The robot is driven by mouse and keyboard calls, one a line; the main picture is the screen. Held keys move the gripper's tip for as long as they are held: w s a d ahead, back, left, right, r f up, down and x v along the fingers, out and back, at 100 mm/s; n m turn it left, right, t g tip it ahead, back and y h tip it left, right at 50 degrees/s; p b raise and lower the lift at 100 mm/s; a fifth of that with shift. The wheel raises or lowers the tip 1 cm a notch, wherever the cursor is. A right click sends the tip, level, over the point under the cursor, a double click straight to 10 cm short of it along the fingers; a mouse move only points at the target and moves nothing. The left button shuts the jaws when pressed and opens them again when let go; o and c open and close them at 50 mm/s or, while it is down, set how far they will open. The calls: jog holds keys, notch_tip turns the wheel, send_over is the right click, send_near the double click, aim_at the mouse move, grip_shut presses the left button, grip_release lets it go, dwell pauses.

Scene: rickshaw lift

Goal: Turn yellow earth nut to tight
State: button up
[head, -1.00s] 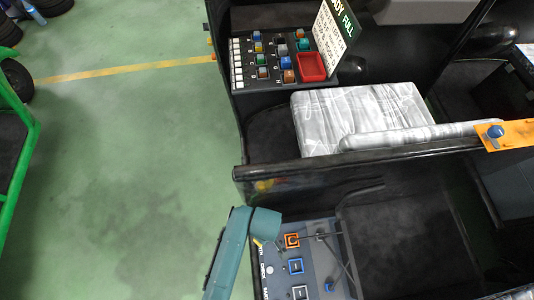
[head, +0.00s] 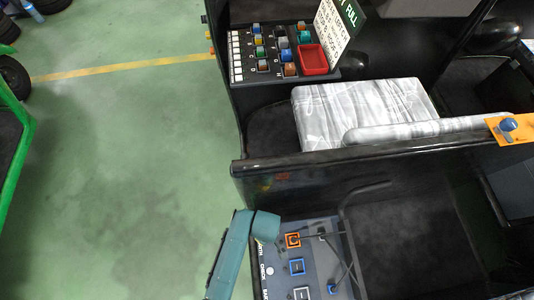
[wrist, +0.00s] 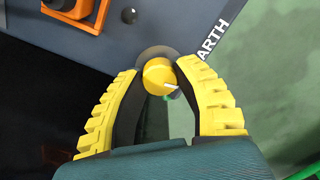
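The yellow earth nut (wrist: 159,76) is a small round knob with a pale mark, on the dark grey panel (wrist: 205,75) beside white lettering that ends in "ARTH". My gripper (wrist: 160,72) has its two yellow-ribbed fingers on either side of the nut, with their dark inner pads appearing to touch it. The fingers look closed on the nut. In the head view my teal wrist link hides the fingers and the nut, over the top left corner of the lower panel (head: 280,268).
An orange-framed switch (head: 293,240), a blue-framed one (head: 297,266) and a white-framed one (head: 301,293) lie right of the nut's place. Black leads (head: 338,262) stand over the panel. A black wall (head: 310,172) rises behind it.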

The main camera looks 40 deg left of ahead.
grip_shut()
jog(key=shift+r+m+p, duration=0.1)
jog(key=shift+m+p, duration=0.2)
jog(key=shift+p, duration=0.15)
jog(key=m+p, duration=0.2)
jog(key=shift+r+m, duration=0.1)
jog(key=shift+m, duration=0.3)
jog(key=m+p, duration=0.3)
jog(key=m, duration=0.2)
jog(key=m+p, duration=0.1)
jog(key=m, duration=0.2)
jog(key=m+p, duration=0.1)
jog(key=m, duration=0.2)
jog(key=shift+s+f, duration=0.1)
jog(key=shift+f, duration=0.1)
jog(key=shift+m+p, duration=0.55)
jog(key=shift+m, duration=2.05)
jog(key=shift+f, duration=0.1)
